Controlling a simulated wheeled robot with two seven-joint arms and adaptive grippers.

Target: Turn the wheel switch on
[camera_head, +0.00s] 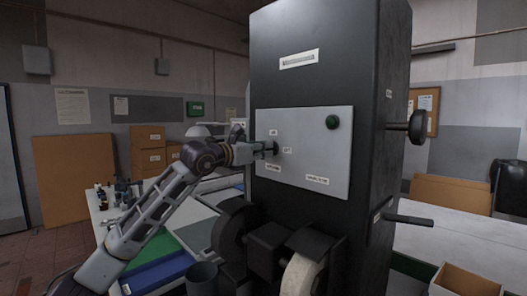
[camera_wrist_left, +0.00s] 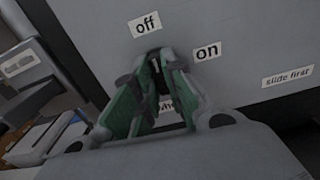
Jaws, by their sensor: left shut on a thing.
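My left gripper (camera_head: 270,148) is at the left part of the light grey panel (camera_head: 310,152) on the tall dark machine. Its fingers, with green inner sides in the left wrist view (camera_wrist_left: 158,66), are shut on the wheel switch, a small dark part mostly hidden between the fingertips. An "off" label (camera_wrist_left: 147,24) is above the fingertips and an "on" label (camera_wrist_left: 208,51) is to their right. Another label (camera_wrist_left: 166,103) is partly hidden behind the fingers. I cannot tell which label the switch points at. My right gripper is not in view.
A green round button (camera_head: 332,122) is on the panel's upper right. A black knob (camera_head: 417,127) and a lever (camera_head: 408,220) stick out of the machine's right side. Grinding wheels (camera_head: 302,275) are below the panel. A cluttered table (camera_head: 101,222) stands at the left.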

